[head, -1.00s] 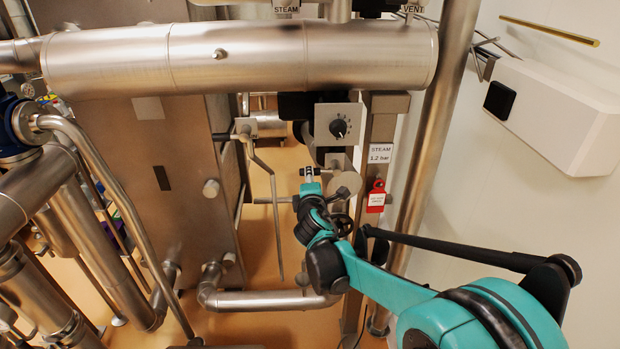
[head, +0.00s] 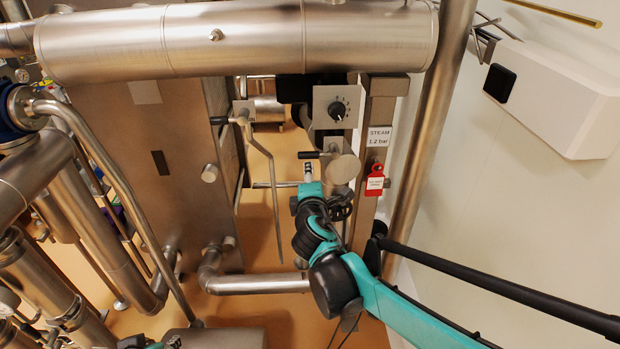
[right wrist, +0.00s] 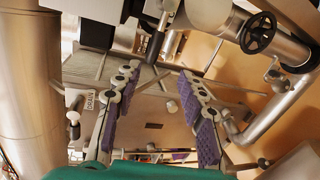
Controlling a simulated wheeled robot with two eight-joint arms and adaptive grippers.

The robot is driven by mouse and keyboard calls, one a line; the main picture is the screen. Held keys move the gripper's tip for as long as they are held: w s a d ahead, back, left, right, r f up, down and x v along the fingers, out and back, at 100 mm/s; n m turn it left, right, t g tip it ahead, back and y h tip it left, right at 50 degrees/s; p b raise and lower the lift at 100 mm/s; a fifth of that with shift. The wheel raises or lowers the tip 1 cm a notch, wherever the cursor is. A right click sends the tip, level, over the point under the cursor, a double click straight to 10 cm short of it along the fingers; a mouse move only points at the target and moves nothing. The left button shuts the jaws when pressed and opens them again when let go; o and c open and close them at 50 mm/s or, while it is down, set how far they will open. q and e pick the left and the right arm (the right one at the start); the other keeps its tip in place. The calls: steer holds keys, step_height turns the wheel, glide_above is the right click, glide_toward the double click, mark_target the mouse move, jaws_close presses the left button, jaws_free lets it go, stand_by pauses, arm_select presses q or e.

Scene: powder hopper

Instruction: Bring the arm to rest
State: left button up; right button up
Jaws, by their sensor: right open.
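My right arm (head: 390,305), teal and black, comes in from the lower right in the head view. Its gripper (head: 308,172) is in front of the steam post, below the knob box, mostly hidden by the wrist. In the right wrist view the gripper (right wrist: 160,75) is open, its two purple-padded fingers apart with nothing between them. My left gripper is not in view.
A knob box (head: 336,108) and a black-handled valve lever (head: 310,155) are close to the right gripper. A red tag (head: 375,181) hangs on the post. A handwheel (right wrist: 258,33) shows in the right wrist view. A large pipe (head: 240,40) crosses above.

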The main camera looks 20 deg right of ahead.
steer(key=s+a+f+m+g+y+b, duration=0.2)
steer(key=s+f+m+g+b, duration=0.1)
steer(key=s+f+m, duration=0.5)
steer(key=s+a+f+m+g+y+b, duration=0.2)
steer(key=s+f+m+g+b, duration=0.2)
steer(key=s+f, duration=1)
steer(key=s+m+b, duration=0.2)
steer(key=m, duration=0.1)
steer(key=shift+s+a+f+m+g+y, duration=0.25)
steer(key=shift+f+m+g+y, duration=0.05)
steer(key=shift+m+y, duration=0.1)
